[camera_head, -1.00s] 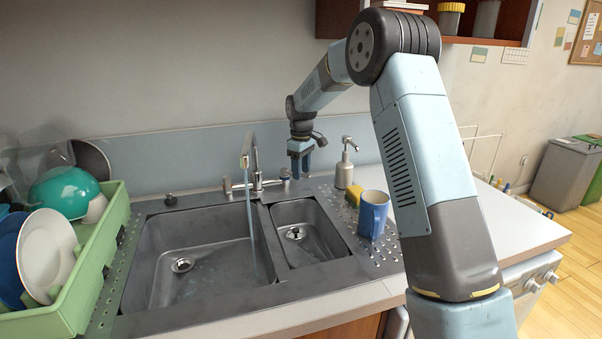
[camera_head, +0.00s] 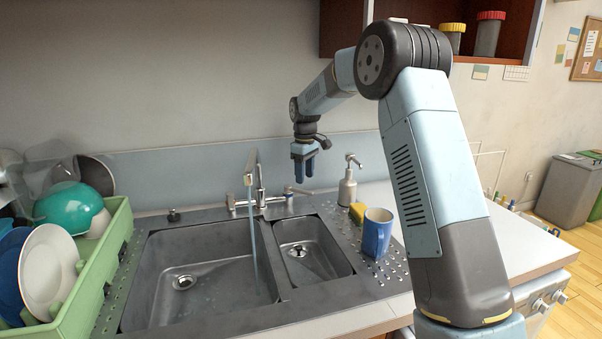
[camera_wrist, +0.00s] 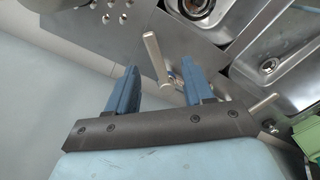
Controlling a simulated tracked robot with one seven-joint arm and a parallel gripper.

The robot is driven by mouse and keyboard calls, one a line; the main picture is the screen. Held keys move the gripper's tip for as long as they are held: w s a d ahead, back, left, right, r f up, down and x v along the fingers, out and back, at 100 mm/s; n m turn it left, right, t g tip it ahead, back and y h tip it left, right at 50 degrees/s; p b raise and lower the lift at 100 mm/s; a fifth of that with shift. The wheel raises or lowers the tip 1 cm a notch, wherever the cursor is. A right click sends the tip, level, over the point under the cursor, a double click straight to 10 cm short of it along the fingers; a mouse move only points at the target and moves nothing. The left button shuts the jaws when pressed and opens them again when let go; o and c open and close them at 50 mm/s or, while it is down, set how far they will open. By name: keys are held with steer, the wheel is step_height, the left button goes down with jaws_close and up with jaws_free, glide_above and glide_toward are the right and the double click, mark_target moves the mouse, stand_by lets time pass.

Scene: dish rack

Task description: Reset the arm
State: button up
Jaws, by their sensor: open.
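My gripper (camera_head: 304,164) is in the air above the back edge of the sink, near the faucet, pointing down. In the wrist view its two blue fingers (camera_wrist: 158,88) are spread apart with nothing held between them. A metal tap part shows between and beyond the fingers in that view. My arm bends down from a high elbow at the right of the head view.
Water runs from the faucet (camera_head: 251,176) into the large left basin (camera_head: 205,270). A soap dispenser (camera_head: 348,185), yellow sponge (camera_head: 357,212) and blue mug (camera_head: 377,235) stand right of the small basin. A green dish rack (camera_head: 105,250) with plates is at left; a shelf (camera_head: 345,40) hangs above.

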steer(key=s+d+r+m+t, duration=0.1)
steer(key=s+d+r+m, duration=0.3)
steer(key=s+r, duration=0.55)
steer(key=s+d+r+m+t, duration=0.15)
steer(key=s+d+r, duration=0.4)
steer(key=s, duration=0.75)
steer(key=s+d+f+m+t, duration=0.1)
steer(key=s+d+m, duration=0.1)
steer(key=s, duration=1)
steer(key=s+d+f+m+t, duration=0.1)
steer(key=s+d+m+t, duration=0.1)
steer(key=s, duration=1.1)
steer(key=shift+d+f+m, duration=0.2)
steer(key=shift+d+m, duration=0.2)
steer(key=shift+m, duration=0.05)
